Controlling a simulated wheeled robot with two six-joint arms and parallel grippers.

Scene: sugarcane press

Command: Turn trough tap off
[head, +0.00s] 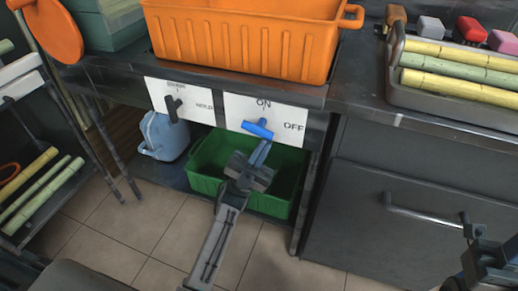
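The blue tap handle (257,129) sits on a white panel (290,112) marked ON at the top and OFF at the right. The handle lies nearly level, sloping slightly down to the right; which mark it points to is unclear. My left gripper (262,150) is just below the handle, fingers pointing up at it. I cannot tell whether it touches the handle, or how far apart its fingers are. My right gripper (476,232) is at the lower right, away from the tap and partly cut off by the frame edge.
A dark tap (174,107) is on another panel to the left. An orange crate (250,38) stands above; a green bin (208,166) and a blue-grey jug (162,136) are below. A drawer handle (424,217) sticks out at right. A tray (440,96) holds cane.

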